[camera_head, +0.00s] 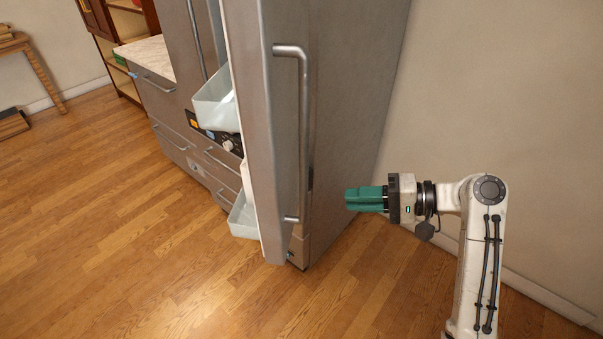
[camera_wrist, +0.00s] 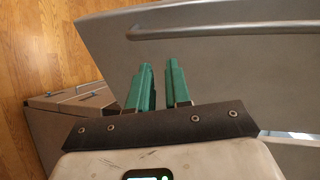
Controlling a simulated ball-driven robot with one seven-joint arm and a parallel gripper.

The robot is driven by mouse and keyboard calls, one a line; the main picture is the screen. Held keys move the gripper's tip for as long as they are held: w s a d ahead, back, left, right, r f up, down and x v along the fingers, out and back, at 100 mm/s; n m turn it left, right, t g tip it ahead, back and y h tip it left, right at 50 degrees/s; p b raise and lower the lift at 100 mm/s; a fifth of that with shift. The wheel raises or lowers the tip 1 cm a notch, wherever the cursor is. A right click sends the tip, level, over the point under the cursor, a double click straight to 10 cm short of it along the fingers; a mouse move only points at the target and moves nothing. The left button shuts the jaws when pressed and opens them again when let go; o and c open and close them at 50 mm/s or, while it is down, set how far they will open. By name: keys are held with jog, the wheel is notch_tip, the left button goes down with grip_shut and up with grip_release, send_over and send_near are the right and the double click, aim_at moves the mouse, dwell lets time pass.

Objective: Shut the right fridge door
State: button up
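The right fridge door (camera_head: 265,130) is grey metal and stands swung open, with its outer face and long vertical handle (camera_head: 305,135) in the head view. White bins (camera_head: 215,103) show on its inner side. In the wrist view the door (camera_wrist: 235,70) fills much of the picture, with the handle (camera_wrist: 220,29) across the top. My gripper (camera_head: 350,199) is to the right of the handle's lower part, with its green fingers pointing left. In the wrist view, my gripper (camera_wrist: 160,67) is empty, with a narrow gap between the fingers. I cannot tell whether they touch the door.
The fridge's grey side (camera_head: 360,90) stands behind the door. Beige wall (camera_head: 500,100) runs along the right, close to my arm. Drawers with a pale counter (camera_head: 148,57) and a wooden shelf unit (camera_head: 120,25) are at the upper left. The wooden floor (camera_head: 110,220) at left is clear.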

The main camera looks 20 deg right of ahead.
jog(key=d+r+y, duration=0.1)
jog(key=r, duration=0.1)
jog(key=w+d+r+b, duration=0.1)
jog(key=r, duration=0.1)
jog(key=r+y, duration=0.1)
jog(key=r, duration=0.1)
jog(key=shift+w+d+r+t+y, duration=0.25)
jog(key=shift+w+d+t+y, duration=0.05)
jog(key=shift+w+d+t, duration=0.1)
grip_shut()
jog(key=p, duration=0.3)
send_near(285, 155)
jog(key=x, duration=0.7)
jog(key=shift+w+d+f, duration=0.15)
jog(key=shift+f, duration=0.05)
